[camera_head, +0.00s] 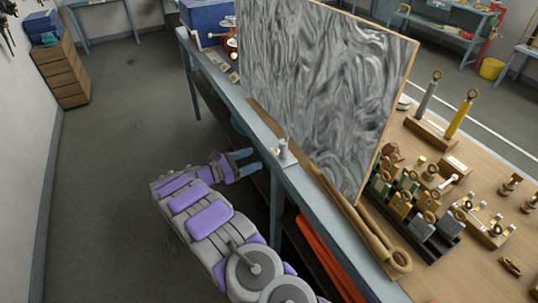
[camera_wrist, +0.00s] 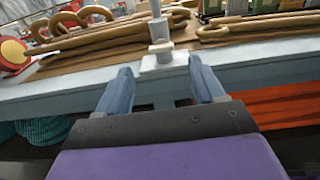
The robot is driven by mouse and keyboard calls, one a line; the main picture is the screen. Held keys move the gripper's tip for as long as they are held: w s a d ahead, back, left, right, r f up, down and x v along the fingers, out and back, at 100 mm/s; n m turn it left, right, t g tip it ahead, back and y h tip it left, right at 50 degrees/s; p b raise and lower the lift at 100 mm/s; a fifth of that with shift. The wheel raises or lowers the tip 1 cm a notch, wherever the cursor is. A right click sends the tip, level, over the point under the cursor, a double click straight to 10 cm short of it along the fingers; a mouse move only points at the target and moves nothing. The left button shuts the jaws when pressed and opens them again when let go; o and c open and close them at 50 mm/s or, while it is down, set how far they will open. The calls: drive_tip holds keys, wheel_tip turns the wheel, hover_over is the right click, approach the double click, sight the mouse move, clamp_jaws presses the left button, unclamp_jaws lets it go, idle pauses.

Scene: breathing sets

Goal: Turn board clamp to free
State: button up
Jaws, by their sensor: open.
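The board clamp (camera_head: 284,152) is a small light grey fitting on the table's near edge, at the foot of a large grey swirl-patterned board (camera_head: 315,85). In the wrist view the clamp (camera_wrist: 161,54) stands upright ahead, between and beyond the fingertips. The board stands upright on the table in the head view. My gripper (camera_head: 248,162) is open and empty, with its blue fingers pointing at the table edge just left of the clamp. In the wrist view my gripper (camera_wrist: 160,75) has a finger on each side of the clamp's base. I cannot tell whether the fingers touch it.
The table's blue-grey edge (camera_head: 228,98) runs diagonally past the clamp. A tan rod with a ring end (camera_head: 401,260) lies along the board's foot. Several cylinders and small fittings stand right of the board. An orange item (camera_head: 328,258) sits under the table.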

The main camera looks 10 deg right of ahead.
sight(272, 152)
drive_tip(key=b+x, duration=0.1)
drive_tip(key=x, duration=0.6)
drive_tip(key=shift+d, duration=0.35)
drive_tip(key=c, duration=1.1)
